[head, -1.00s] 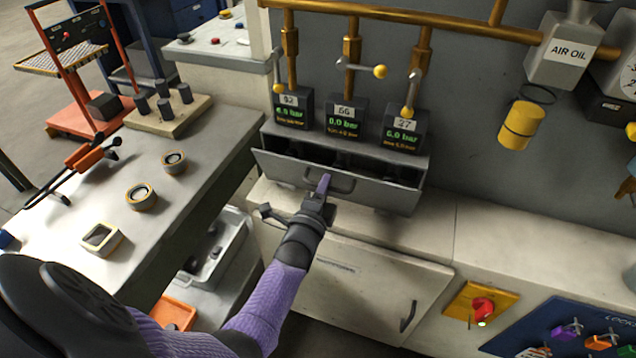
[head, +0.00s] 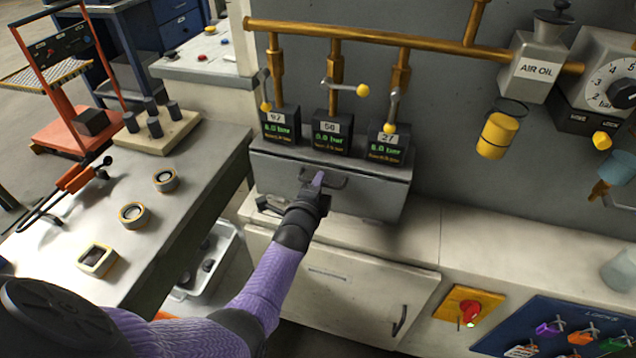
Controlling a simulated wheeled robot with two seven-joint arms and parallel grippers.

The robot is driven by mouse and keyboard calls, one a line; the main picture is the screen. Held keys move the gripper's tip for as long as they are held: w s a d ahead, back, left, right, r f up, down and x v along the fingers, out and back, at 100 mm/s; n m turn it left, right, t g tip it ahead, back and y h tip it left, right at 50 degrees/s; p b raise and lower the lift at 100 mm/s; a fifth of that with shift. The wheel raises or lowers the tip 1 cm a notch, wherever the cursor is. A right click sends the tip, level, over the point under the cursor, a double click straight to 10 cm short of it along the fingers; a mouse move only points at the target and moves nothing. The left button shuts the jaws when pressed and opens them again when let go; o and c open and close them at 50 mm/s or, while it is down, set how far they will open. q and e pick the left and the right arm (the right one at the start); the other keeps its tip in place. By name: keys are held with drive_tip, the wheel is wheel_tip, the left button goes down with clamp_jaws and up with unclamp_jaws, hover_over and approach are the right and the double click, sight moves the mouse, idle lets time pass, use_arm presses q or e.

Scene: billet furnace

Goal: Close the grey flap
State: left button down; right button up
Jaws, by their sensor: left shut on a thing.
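The grey flap (head: 371,200) is the front of a grey box below three pressure gauges. It stands upright against the box, and no gap shows along its top edge. A dark bar handle sits near its upper middle. My left gripper (head: 316,182) is at this handle and shut on it. My left arm reaches up to it from the lower left and hides part of the flap's lower left. My right gripper is not in view.
Three gauge blocks (head: 331,133) with valve levers stand on the box under a brass pipe (head: 390,38). A white counter (head: 420,228) runs below. A grey workbench (head: 205,150) with rings stands at left. A red knob (head: 468,308) is at lower right.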

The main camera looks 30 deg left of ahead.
use_arm(q)
drive_tip(key=shift+r, duration=0.1)
drive_tip(key=c, duration=1)
unclamp_jaws()
drive_tip(key=shift+w, duration=0.15)
drive_tip(key=f+p+v, duration=0.1)
drive_tip(key=p+v, duration=0.3)
drive_tip(key=v, duration=0.6)
drive_tip(key=shift+r, duration=0.35)
drive_tip(key=shift+a, duration=0.15)
drive_tip(key=s+d+f+n+g+h, duration=0.25)
drive_tip(key=s+f, duration=0.25)
drive_tip(key=f, duration=0.3)
drive_tip(key=s+d+f+n+g+h, duration=0.1)
drive_tip(key=s+d+f+n+g, duration=0.25)
drive_tip(key=s+f, duration=0.35)
drive_tip(key=s+f+n+g, duration=0.3)
drive_tip(key=s+f+g, duration=0.2)
drive_tip(key=s, duration=0.8)
drive_tip(key=s+f+n+g, duration=0.3)
drive_tip(key=s+f, duration=0.3)
drive_tip(key=s, duration=0.7)
drive_tip(key=shift+d+n+g, duration=0.3)
drive_tip(key=shift+d+g, duration=0.1)
drive_tip(key=shift+g, duration=0.5)
